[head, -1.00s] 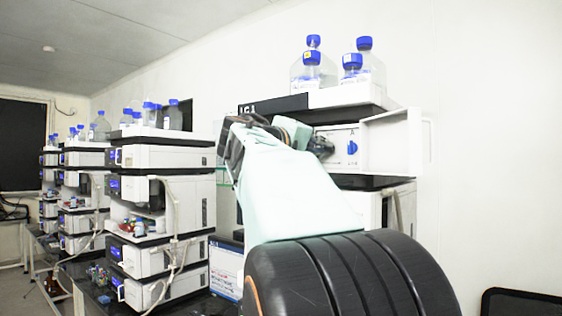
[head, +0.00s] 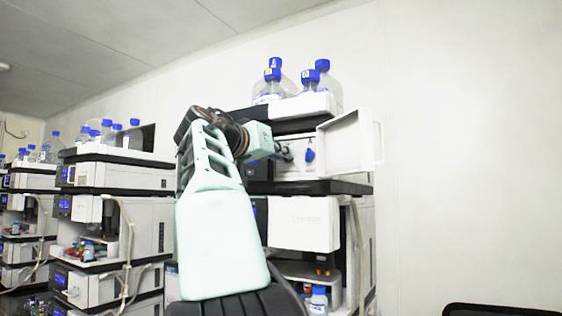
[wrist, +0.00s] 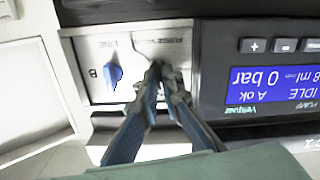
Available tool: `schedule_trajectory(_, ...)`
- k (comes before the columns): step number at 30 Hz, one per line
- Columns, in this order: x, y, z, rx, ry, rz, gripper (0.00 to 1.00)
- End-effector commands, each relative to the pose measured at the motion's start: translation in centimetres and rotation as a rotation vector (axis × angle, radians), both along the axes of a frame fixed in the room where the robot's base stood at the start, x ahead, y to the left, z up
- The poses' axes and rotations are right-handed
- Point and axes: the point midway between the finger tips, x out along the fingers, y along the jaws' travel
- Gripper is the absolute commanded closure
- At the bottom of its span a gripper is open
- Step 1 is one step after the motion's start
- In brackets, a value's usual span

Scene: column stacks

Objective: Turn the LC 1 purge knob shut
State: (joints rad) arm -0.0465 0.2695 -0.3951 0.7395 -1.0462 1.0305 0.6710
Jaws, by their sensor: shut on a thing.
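The LC 1 pump panel (head: 298,171) is on the stack in front of me, with its white door (head: 343,150) swung open to the right. A blue knob (head: 309,155) on the panel points up and down. It shows in the wrist view (wrist: 113,77) beside a letter that looks like B, apart from my fingers. My gripper (wrist: 160,68) is at the panel to one side of the blue knob, its fingertips close together on the purge knob, which they hide. In the head view my gripper (head: 286,153) reaches the panel from the left.
In the wrist view the pump display (wrist: 271,87) reads IDLE and 0 bar, upside down, close beside the fingers. Blue-capped bottles (head: 273,85) stand in a tray on top of the stack. Other instrument stacks (head: 110,215) stand to the left.

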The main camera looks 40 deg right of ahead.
Motion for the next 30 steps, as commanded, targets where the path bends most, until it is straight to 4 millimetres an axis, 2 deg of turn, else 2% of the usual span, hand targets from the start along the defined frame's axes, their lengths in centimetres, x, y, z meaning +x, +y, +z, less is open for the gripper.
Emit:
schedule_trajectory(12,-0.13,-0.12,0.03,0.073,-0.181,-0.002,1.0)
schedule_trajectory(29,-0.11,-0.12,0.05,0.085,-0.208,-0.001,1.0)
schedule_trajectory(30,-0.1,-0.12,0.05,0.085,-0.208,-0.001,0.92)
